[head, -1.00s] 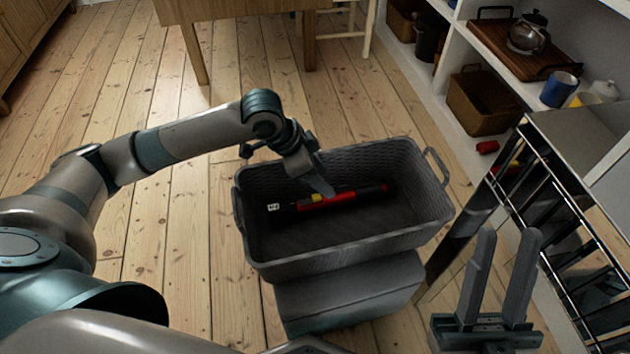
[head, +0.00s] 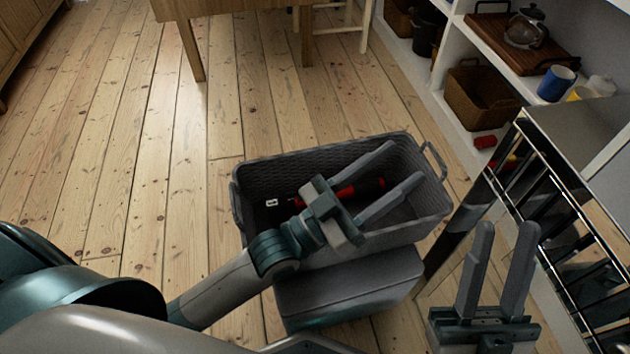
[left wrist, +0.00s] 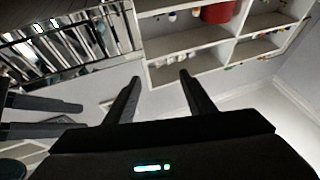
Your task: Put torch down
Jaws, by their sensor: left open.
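The red and black torch (head: 345,191) lies on the bottom of the grey woven basket (head: 262,235), partly hidden by my left gripper. My left gripper (head: 406,163) is open and empty above the basket, with its fingers pointing right and apart from the torch. In the left wrist view my left gripper (left wrist: 158,82) shows two spread fingers with nothing between them. My right gripper (head: 505,230) is at the lower right with its two fingers up, apart and empty.
White shelving (head: 465,100) and a metal rack (head: 560,220) stand on the right. A wooden table (head: 240,8) is at the back. Floorboards on the left are clear.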

